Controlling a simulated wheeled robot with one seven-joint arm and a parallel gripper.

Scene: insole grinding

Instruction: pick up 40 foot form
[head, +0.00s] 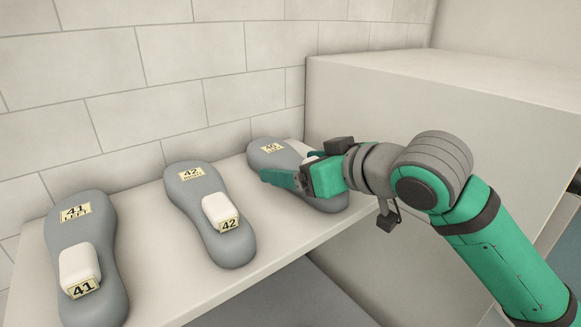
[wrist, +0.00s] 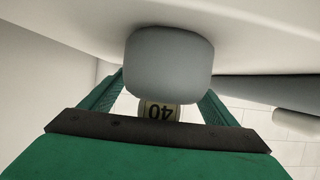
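The 40 foot form (head: 264,150) is a grey sole-shaped piece lying on the shelf, the rightmost of the forms in the head view. Its white block shows only as a sliver behind my gripper (head: 285,172), which covers the form's middle. In the wrist view the form's rounded grey end (wrist: 168,65) is close and the block's "40" label (wrist: 160,111) appears upside down. My gripper's fingers stand on either side of the block, with gaps beside the label. The fingertips are partly hidden behind the grey end, so I cannot see contact there.
The 42 form (head: 188,188) lies left of the 40 form, and the 41 form (head: 72,236) is at the far left. A large pale box (head: 450,110) stands close on the right. A tiled wall (head: 120,110) is behind the shelf (head: 160,290).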

